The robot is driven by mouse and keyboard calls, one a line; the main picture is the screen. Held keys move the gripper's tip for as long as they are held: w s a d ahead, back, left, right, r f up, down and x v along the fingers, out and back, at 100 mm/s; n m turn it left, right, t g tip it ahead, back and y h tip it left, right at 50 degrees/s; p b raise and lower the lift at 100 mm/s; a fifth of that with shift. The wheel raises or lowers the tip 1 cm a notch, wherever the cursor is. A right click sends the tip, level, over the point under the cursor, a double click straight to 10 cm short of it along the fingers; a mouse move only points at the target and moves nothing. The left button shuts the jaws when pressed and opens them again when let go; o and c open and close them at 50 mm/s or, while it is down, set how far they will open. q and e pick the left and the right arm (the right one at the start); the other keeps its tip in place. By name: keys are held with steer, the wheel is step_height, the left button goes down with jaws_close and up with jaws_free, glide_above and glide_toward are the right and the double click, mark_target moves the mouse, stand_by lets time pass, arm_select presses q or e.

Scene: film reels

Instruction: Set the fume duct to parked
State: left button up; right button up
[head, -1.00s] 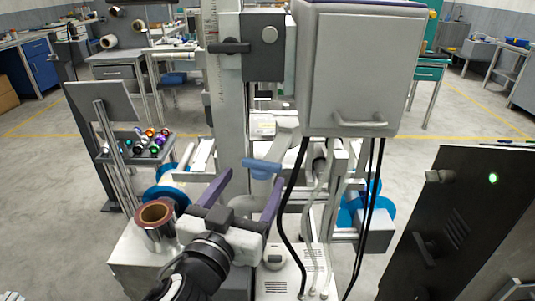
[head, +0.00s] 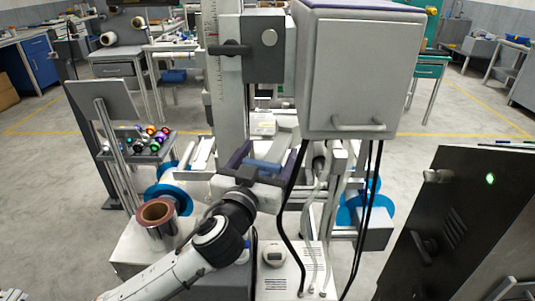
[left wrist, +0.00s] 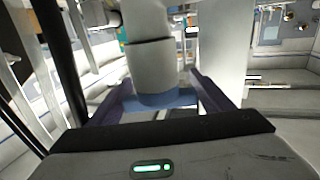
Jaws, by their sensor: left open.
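The fume duct (left wrist: 150,55) shows in the left wrist view as a pale grey tube with a blue collar (left wrist: 162,98) at its near end. In the head view the blue collar (head: 264,167) sits low in front of the machine's column, and the tube behind it is partly hidden. My left gripper (head: 264,152) is open, with its purple fingers on either side of the blue collar; in the left wrist view (left wrist: 165,95) the collar lies between them. I cannot tell whether either finger touches it.
A large grey box (head: 360,75) hangs above and right of the gripper, with black cables (head: 287,220) beneath it. A copper-coloured reel (head: 158,214) stands left of my forearm. A dark cabinet (head: 460,215) with a green light stands at right.

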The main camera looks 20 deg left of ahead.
arm_select(q)
steer(key=c, duration=1.2)
